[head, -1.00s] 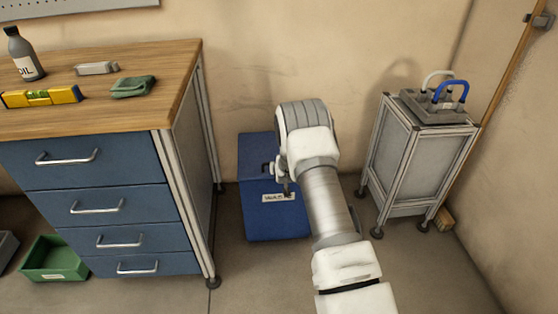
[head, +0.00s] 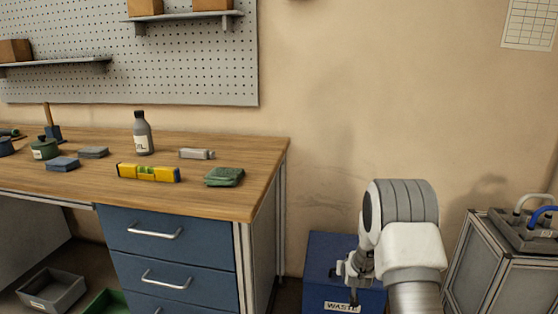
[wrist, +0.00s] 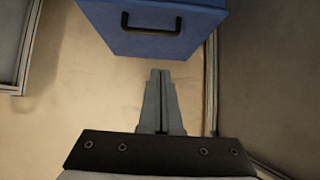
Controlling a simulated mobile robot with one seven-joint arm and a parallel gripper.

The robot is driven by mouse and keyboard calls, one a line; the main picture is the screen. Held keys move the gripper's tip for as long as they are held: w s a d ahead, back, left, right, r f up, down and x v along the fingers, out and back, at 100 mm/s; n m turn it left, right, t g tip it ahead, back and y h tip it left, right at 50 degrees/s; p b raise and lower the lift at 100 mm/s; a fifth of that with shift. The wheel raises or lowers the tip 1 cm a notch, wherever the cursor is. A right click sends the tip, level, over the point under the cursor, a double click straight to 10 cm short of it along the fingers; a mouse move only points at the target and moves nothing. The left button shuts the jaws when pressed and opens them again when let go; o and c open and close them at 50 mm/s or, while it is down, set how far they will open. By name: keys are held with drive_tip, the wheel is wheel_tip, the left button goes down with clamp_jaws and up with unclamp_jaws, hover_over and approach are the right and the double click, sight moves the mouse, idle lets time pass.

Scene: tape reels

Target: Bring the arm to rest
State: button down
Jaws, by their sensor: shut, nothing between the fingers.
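My gripper (head: 354,281) hangs at the end of my raised, folded white and grey arm, on the right of the head view. It is in front of the blue waste bin (head: 318,263), which stands on the floor against the wall and is partly hidden by my arm. In the wrist view, the two grey fingers of my gripper (wrist: 160,74) are together with nothing between them. The blue bin (wrist: 198,40) with its dark handle shows beyond the fingertips, apart from them.
A wooden-topped workbench (head: 240,197) with blue drawers stands left of the bin. On it are a yellow level (head: 148,173), a grey bottle (head: 143,133) and a green cloth (head: 224,177). A grey cabinet (head: 490,268) with a clamp-like device (head: 530,232) stands at right.

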drive_tip(key=s+a+r+n+g+y, duration=0.1)
drive_tip(key=s+a+r, duration=0.2)
drive_tip(key=s+r, duration=0.7)
drive_tip(key=s+a+r+g, duration=0.1)
drive_tip(key=s+a+r, duration=0.35)
drive_tip(key=r, duration=0.95)
drive_tip(key=s+a+r+n+g, duration=0.1)
drive_tip(key=s+r, duration=0.1)
drive_tip(key=s, duration=1.2)
drive_tip(key=s+r+g, duration=0.1)
drive_tip(key=s+r, duration=0.2)
drive_tip(key=s, duration=1.2)
wheel_tip(320, 180, up, 25)
drive_tip(key=p, duration=2.5)
drive_tip(key=shift+w+y, duration=0.3)
drive_tip(key=shift+w, duration=0.05)
